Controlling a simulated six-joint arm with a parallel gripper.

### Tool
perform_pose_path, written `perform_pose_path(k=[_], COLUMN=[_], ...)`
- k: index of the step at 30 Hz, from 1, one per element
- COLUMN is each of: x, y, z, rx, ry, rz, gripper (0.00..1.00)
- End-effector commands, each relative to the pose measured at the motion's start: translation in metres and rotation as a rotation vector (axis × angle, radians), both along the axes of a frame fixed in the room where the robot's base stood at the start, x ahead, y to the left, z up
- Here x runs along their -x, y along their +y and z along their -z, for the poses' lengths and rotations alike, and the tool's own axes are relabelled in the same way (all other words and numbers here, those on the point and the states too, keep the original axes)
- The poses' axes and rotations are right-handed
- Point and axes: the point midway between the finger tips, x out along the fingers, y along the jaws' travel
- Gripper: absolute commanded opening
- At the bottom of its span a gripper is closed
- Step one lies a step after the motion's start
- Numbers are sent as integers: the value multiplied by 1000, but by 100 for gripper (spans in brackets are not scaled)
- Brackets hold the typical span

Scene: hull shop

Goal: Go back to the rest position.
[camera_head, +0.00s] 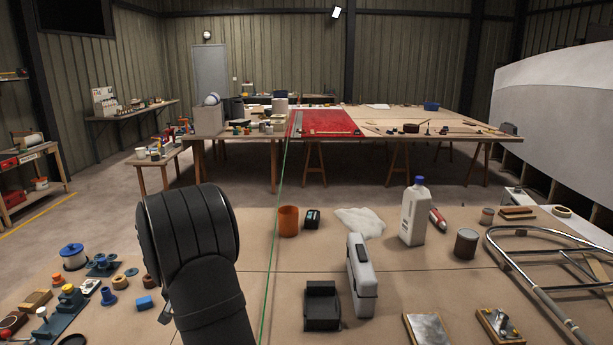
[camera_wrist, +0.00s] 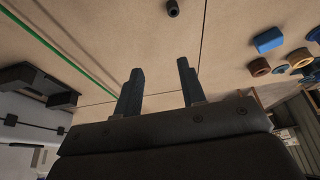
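My gripper (camera_wrist: 160,67) shows in the wrist view with its two dark fingers apart. Nothing is between the fingers; bare brown bench top (camera_wrist: 150,30) lies beyond them. A small dark cylinder (camera_wrist: 172,8) is on the bench well past the fingertips, apart from them. In the head view my black arm rises at the left of the middle, and my gripper does not show there.
A blue block (camera_head: 144,303) and several small fittings lie left of my arm. To the right are an orange cup (camera_head: 289,221), a black holder (camera_head: 321,306), a grey case (camera_head: 361,275), a white jug (camera_head: 414,213) and a metal tube frame (camera_head: 540,262). A green line (camera_head: 272,262) crosses the bench.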

Motion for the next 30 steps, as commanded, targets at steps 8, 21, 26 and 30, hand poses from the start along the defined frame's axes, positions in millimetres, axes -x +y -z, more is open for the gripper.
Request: perform_pose_path(k=[8,21,26,30], x=[10,35,47,59], y=[57,141,170,196], z=[1,2,2,2], rx=[0,0,1,-1], ry=[-1,1,0,0], rz=[-188,-480,-586,-678], gripper=[37,37,37,37])
